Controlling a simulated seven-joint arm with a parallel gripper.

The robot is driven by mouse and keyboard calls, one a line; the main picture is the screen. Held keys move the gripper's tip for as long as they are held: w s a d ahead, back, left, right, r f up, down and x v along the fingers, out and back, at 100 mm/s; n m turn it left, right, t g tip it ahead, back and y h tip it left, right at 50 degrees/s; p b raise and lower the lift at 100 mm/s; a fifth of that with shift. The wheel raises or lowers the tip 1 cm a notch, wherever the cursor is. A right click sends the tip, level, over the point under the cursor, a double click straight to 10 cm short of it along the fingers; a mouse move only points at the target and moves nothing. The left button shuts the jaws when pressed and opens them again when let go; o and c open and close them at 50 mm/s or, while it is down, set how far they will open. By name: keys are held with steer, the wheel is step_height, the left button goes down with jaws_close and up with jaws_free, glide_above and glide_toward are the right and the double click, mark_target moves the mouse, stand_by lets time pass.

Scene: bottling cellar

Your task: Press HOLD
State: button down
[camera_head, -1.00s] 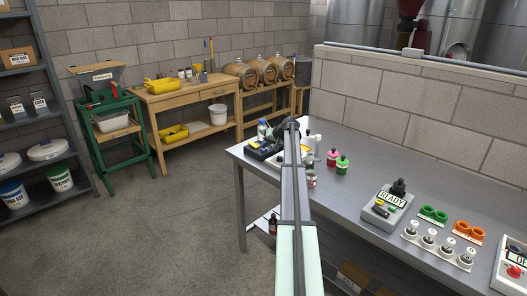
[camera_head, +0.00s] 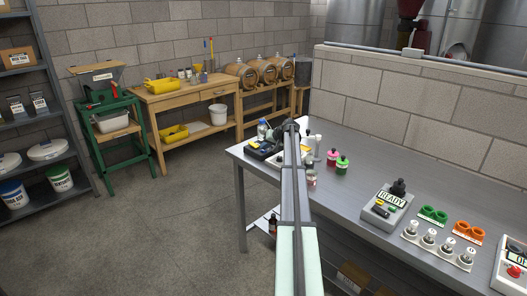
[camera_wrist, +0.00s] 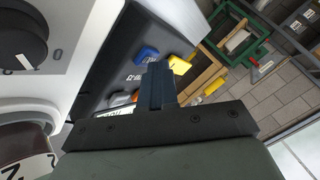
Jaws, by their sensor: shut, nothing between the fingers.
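In the wrist view a dark control box (camera_wrist: 118,75) carries a blue button (camera_wrist: 147,53), a yellow button (camera_wrist: 179,65) and a partly covered orange button (camera_wrist: 135,97). Small white labels stand beside the buttons; I cannot read which one says HOLD. My gripper (camera_wrist: 158,68) is shut and empty, its fingertips over the box close to the blue and yellow buttons. I cannot tell whether they touch. A pale display edge shows left of the fingers, mostly hidden. In the head view the dark box (camera_head: 260,147) is at the bench's far left end, partly behind my arm.
A white device with a black knob (camera_wrist: 22,38) is close at left in the wrist view. A grey READY box (camera_head: 375,217), green and orange rings and a white socket strip (camera_head: 415,240) are farther right on the bench.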

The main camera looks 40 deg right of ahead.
mark_target(265, 151)
steer(key=shift+r, duration=0.9)
steer(key=shift+r, duration=2.5)
steer(key=shift+a+f, duration=0.1)
